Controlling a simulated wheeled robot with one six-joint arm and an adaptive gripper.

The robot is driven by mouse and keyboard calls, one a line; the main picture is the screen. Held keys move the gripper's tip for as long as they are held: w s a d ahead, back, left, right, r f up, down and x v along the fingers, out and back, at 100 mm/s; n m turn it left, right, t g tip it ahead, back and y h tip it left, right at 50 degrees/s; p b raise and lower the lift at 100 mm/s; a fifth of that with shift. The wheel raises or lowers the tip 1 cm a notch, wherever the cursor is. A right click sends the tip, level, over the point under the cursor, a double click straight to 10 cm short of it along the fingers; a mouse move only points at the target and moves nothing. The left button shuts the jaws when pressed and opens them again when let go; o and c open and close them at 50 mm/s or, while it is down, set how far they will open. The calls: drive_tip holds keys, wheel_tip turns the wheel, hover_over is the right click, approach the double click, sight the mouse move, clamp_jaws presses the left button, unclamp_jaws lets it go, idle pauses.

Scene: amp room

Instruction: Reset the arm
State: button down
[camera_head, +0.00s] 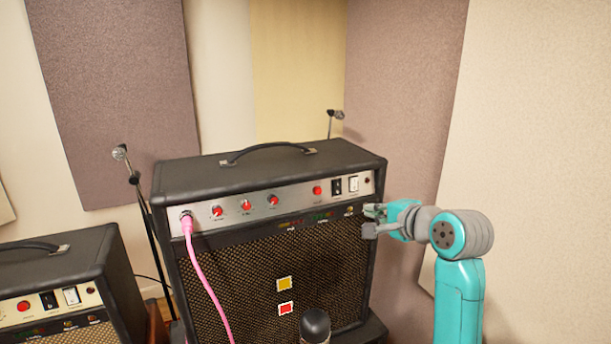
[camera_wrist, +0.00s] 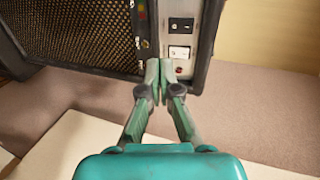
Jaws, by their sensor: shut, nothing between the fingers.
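My gripper (camera_head: 371,220) is at the right end of the amp's front panel in the head view, with my teal arm reaching in from the right. In the wrist view, my gripper (camera_wrist: 159,92) has its two fingertips together with nothing between them. The fingertips are close to the panel's edge near the white switch (camera_wrist: 179,53); I cannot tell whether they touch the amp. The large black amp (camera_head: 270,170) stands upright with a row of red knobs. A pink cable (camera_head: 203,275) is plugged into the left of its panel.
A second amp (camera_head: 60,285) stands at the lower left. Microphone stands rise beside and behind the large amp, and a dark rounded microphone-like object (camera_head: 315,325) is in front of it. An acoustic panel (camera_head: 400,110) covers the wall behind. Right of my arm, only wall shows.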

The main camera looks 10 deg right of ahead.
drive_tip(key=s+a+f+n+h, duration=0.1)
drive_tip(key=s+f, duration=0.5)
drive_tip(key=f, duration=0.7)
drive_tip(key=s+a+f+n+h, duration=0.1)
drive_tip(key=s+f, duration=0.5)
drive_tip(key=f, duration=0.6)
drive_tip(key=s+f+n+h, duration=0.1)
drive_tip(key=s+f+n, duration=0.1)
drive_tip(key=s+f, duration=0.5)
drive_tip(key=s+f+n+h, duration=0.1)
drive_tip(key=s+f+n, duration=0.15)
drive_tip(key=s, duration=0.85)
drive_tip(key=s+r+n, duration=0.2)
drive_tip(key=s+n, duration=0.2)
drive_tip(key=s, duration=1)
drive_tip(key=s+a+r+n+t, duration=0.1)
drive_tip(key=s+n, duration=0.3)
drive_tip(key=s, duration=1)
drive_tip(key=shift+a+r, duration=0.2)
drive_tip(key=shift+r, duration=0.65)
